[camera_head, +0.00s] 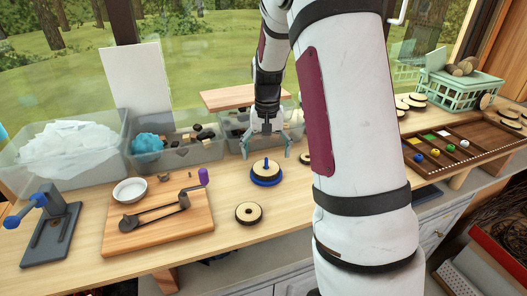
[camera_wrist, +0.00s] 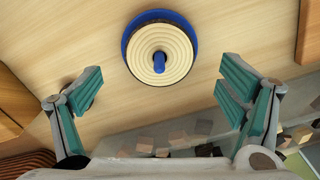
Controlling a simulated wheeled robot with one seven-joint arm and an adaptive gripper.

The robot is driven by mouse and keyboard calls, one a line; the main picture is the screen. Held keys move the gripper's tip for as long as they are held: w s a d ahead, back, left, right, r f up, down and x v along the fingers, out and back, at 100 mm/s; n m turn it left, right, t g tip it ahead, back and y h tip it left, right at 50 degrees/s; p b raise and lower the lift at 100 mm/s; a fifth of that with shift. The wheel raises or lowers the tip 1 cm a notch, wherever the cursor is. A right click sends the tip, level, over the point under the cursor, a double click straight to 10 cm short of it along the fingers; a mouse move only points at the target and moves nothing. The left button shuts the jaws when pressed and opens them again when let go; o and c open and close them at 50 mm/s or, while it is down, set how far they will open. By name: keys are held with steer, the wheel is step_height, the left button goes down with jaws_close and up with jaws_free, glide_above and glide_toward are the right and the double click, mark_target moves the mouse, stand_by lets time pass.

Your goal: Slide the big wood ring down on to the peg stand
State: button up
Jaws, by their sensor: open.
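The blue peg stand (camera_head: 270,181) stands on the bench, its round base showing below a pale wood ring (camera_head: 262,171). In the wrist view the ring (camera_wrist: 140,62) is around the blue peg (camera_wrist: 159,62), whose tip pokes through the hole; the blue base (camera_wrist: 193,40) shows past its dark bark edge. A second wood ring (camera_head: 248,205) with a dark rim lies flat on the bench in front of the stand. I cannot tell surely which ring is bigger. My gripper (camera_head: 266,153) is open and empty above and just behind the stand; its fingers (camera_wrist: 160,95) touch nothing.
Clear bins of dark blocks (camera_head: 180,155) stand behind the stand. A board with a purple-knobbed crank (camera_head: 160,222) lies left. A dark slotted tray (camera_head: 470,150) lies right, past my arm. Bare bench surrounds the loose ring.

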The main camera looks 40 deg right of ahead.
steer(key=shift+r, duration=0.15)
step_height(320, 180, up, 12)
stand_by(0.4)
steer(key=shift+s+a, duration=0.1)
stand_by(0.4)
steer(key=s+a+r+n+t, duration=0.35)
steer(key=s+a+r, duration=0.35)
steer(key=s+a, duration=0.35)
steer(key=s+a+f+n+t, duration=0.1)
steer(key=s+a+n+t, duration=0.1)
steer(key=s+a+n, duration=0.2)
steer(key=s+a, duration=0.3)
steer(key=s, duration=0.4)
steer(key=shift+s+a+f, duration=0.15)
steer(key=shift+s+a, duration=0.05)
steer(key=shift+a, duration=0.05)
